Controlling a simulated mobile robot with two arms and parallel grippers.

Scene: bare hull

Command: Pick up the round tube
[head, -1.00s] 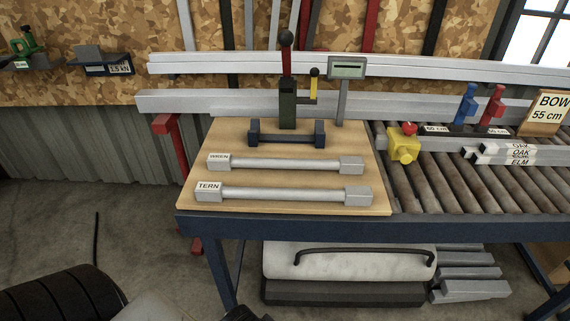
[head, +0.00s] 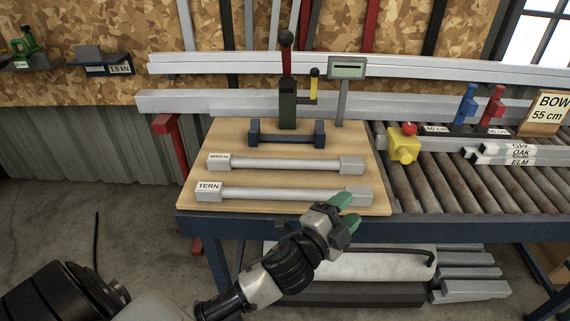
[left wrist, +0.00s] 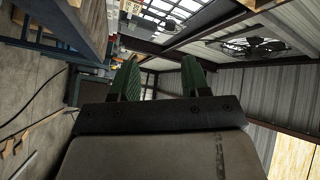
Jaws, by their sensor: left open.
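Two pale grey tubes with square end blocks lie crosswise on a wooden board (head: 210,137). The rear one, labelled WREN (head: 285,164), is a little shorter; the front one, labelled TERN (head: 270,193), lies near the board's front edge. Both middle bars look rounded, but the picture is too small to be sure of their shapes. My left gripper (head: 347,211), with green fingers, is open and empty at the board's front right edge, close to the right end of the TERN tube. In the left wrist view its fingers (left wrist: 160,76) stand apart, with no tube visible there.
Behind the tubes are a dark blue cradle (head: 287,139), a lever press (head: 287,105) and a display on a post (head: 346,71). A red stand (head: 170,140) is at left.

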